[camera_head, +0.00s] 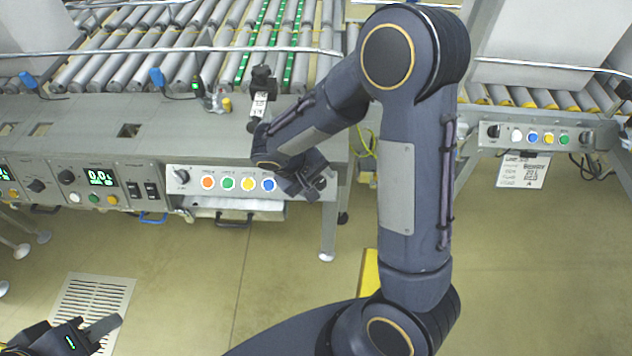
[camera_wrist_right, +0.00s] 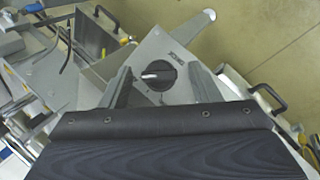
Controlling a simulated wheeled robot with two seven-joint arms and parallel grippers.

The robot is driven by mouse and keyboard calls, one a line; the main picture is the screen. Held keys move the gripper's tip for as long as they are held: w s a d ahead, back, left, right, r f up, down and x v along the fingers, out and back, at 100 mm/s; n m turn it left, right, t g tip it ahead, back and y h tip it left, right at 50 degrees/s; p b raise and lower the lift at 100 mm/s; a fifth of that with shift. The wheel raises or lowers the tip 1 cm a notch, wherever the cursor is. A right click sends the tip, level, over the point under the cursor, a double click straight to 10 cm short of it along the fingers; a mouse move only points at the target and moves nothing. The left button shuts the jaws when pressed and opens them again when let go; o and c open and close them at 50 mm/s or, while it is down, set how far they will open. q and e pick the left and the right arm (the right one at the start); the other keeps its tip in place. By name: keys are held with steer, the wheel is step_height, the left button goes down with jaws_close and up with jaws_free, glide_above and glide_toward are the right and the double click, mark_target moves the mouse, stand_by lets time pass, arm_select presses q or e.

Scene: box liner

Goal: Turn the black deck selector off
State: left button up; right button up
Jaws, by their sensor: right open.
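A round black selector (camera_wrist_right: 158,75) with a white pointer sits on a grey plate in the right wrist view. Its pointer faces left in that view, and a small dark label is beside it. My right gripper (camera_wrist_right: 161,70) is open, with one finger on each side of the selector; I cannot tell whether they touch it. In the head view my right gripper (camera_head: 308,187) is at the right end of the button panel (camera_head: 225,198), and its wrist hides the selector there. My left gripper (camera_head: 100,332) is low at the left, away from the panels; its finger gap is unclear.
The panel carries a selector (camera_head: 181,176) at its left end and orange, green, yellow and blue buttons. A panel with a lit display (camera_head: 101,178) stands further left. Roller conveyors (camera_head: 200,50) lie behind. Another button panel (camera_head: 540,137) is at the right. The front floor is open.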

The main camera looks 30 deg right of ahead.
steer(key=shift+c, duration=0.3)
steer(key=c, duration=0.9)
steer(key=shift+f+n, duration=0.1)
steer(key=shift+n, duration=0.2)
steer(key=n+h+b, duration=0.2)
steer(key=n, duration=0.1)
steer(key=shift+a+f+t, duration=0.1)
steer(key=shift+f+t, duration=0.05)
steer(key=shift+t, duration=0.15)
steer(key=shift+s+a+n+t+h+b, duration=0.1)
steer(key=shift+n+t+h+b, duration=0.35)
steer(key=shift+n, duration=0.65)
steer(key=shift+n+t+h+b, duration=0.35)
steer(key=shift+n+h, duration=0.2)
steer(key=shift+n, duration=0.55)
